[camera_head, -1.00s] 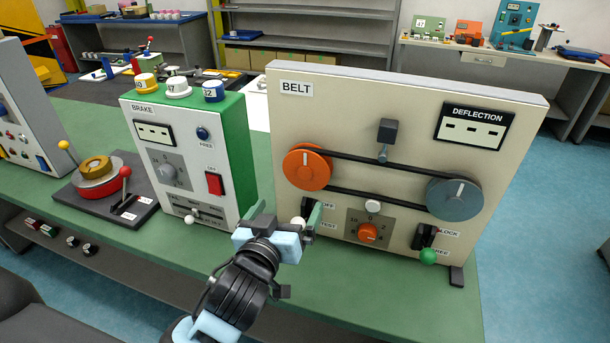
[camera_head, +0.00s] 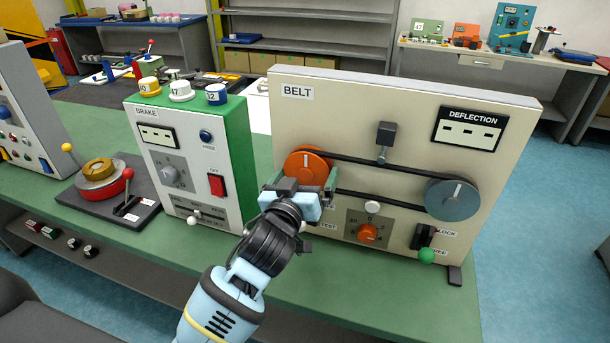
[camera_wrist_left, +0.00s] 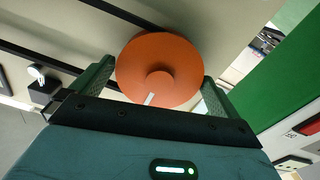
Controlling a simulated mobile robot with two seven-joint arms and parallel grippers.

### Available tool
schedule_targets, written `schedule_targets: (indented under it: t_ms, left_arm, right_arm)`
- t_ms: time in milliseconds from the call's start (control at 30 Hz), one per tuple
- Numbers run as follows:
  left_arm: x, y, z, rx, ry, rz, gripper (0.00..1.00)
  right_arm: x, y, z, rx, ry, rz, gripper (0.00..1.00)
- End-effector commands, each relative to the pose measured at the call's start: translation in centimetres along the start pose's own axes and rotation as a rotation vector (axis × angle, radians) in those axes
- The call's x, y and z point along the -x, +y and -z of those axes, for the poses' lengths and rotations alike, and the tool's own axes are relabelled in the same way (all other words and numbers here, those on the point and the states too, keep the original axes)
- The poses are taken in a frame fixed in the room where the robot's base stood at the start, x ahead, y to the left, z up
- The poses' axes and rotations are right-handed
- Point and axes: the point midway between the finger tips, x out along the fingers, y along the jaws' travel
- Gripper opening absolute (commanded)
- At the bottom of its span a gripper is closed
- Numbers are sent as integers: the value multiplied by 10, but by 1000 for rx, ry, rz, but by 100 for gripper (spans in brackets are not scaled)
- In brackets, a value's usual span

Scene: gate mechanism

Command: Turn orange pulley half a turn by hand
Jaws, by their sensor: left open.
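The orange pulley (camera_head: 304,163) is on the left of the upright beige BELT panel (camera_head: 352,100), with a black belt running from it to a grey pulley (camera_head: 453,199). Its white mark points up in the head view. My left gripper (camera_head: 302,182) is at the pulley's lower front and hides part of it. In the left wrist view the orange pulley (camera_wrist_left: 160,70) lies between the two open green fingers, one on each side, with its round hub facing me. Whether the fingers touch the rim I cannot tell. My right gripper is not in view.
Below the pulleys are an orange knob (camera_head: 367,233), a white knob (camera_head: 372,207) and a green-balled lever (camera_head: 426,255). The green BRAKE box (camera_head: 227,150) stands close on the left. The green bench top (camera_head: 330,275) is clear in front of the panel.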

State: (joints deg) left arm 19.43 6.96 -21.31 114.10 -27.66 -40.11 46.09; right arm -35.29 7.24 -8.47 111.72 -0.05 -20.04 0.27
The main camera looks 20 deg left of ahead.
Motion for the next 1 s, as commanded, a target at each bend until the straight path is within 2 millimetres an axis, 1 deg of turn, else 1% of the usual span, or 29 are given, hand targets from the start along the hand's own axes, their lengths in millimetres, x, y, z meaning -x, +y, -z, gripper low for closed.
schedule_targets:
  t_ms: [133,367,400,633,867,1000]
  left_arm:
    - [-6,0,0,-1,0,0,100]
    - [-7,0,0,0,-1,0,100]
    - [-7,0,0,0,-1,0,99]
    - [-6,0,0,0,-1,0,69]
    - [-6,0,0,-17,-1,0,68]
    - [-6,0,0,-63,-1,1,68]
  right_arm:
    - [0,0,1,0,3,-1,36]
    - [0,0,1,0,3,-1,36]
    - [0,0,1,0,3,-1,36]
    - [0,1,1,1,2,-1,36]
    - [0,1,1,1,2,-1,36]
    - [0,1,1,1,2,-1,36]
